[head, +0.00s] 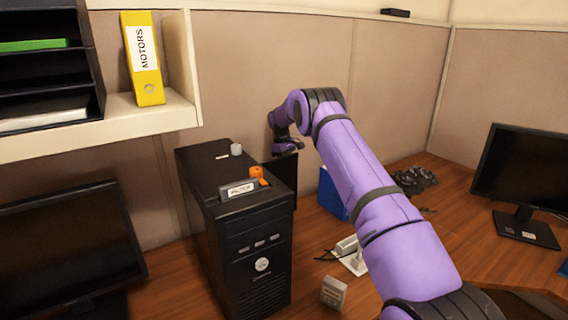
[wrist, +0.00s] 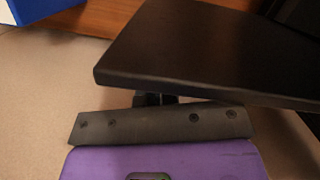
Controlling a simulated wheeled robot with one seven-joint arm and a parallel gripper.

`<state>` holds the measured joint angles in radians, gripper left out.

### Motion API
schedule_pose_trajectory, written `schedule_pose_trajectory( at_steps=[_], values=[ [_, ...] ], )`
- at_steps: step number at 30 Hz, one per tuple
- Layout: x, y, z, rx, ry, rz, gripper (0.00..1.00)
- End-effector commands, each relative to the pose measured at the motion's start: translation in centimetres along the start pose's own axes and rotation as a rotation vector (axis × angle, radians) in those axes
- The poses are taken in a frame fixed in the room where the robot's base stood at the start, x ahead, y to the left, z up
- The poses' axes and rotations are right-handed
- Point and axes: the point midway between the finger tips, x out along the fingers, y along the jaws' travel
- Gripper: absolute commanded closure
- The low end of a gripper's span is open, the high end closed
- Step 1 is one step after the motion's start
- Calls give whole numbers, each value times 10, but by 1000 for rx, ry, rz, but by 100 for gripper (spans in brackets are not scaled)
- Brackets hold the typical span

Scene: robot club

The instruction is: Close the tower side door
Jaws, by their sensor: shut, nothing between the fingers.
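The black computer tower (head: 245,245) stands on the desk at the centre left in the head view. Its black side door (head: 284,178) stands out at the tower's right rear, swung away from the body. In the wrist view a broad dark panel (wrist: 205,50), seemingly the door, fills the upper middle and right. My gripper (head: 291,147) is at the door's upper edge in the head view, shut and empty. In the wrist view its fingers (wrist: 155,99) show small and dark against the panel's near edge, partly hidden. I cannot tell whether they touch it.
On the tower's top lie a labelled card (head: 239,189), orange pieces (head: 257,173) and a grey knob (head: 236,149). A blue box (head: 331,194) stands right of the door and a small grey box (head: 333,293) lies in front. Monitors flank both sides. A partition wall is close behind.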

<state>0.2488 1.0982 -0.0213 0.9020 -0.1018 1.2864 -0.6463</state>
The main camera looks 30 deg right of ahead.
Motion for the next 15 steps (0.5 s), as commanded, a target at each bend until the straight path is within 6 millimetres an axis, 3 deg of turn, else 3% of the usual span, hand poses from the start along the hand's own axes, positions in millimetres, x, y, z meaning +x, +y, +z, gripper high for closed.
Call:
schedule_pose_trajectory(
  at_steps=[8, 15],
  values=[
    [2, -2, 11, 48, -1, -10, 100],
    [6, -11, 39, 170, -1, -33, 100]
  ],
)
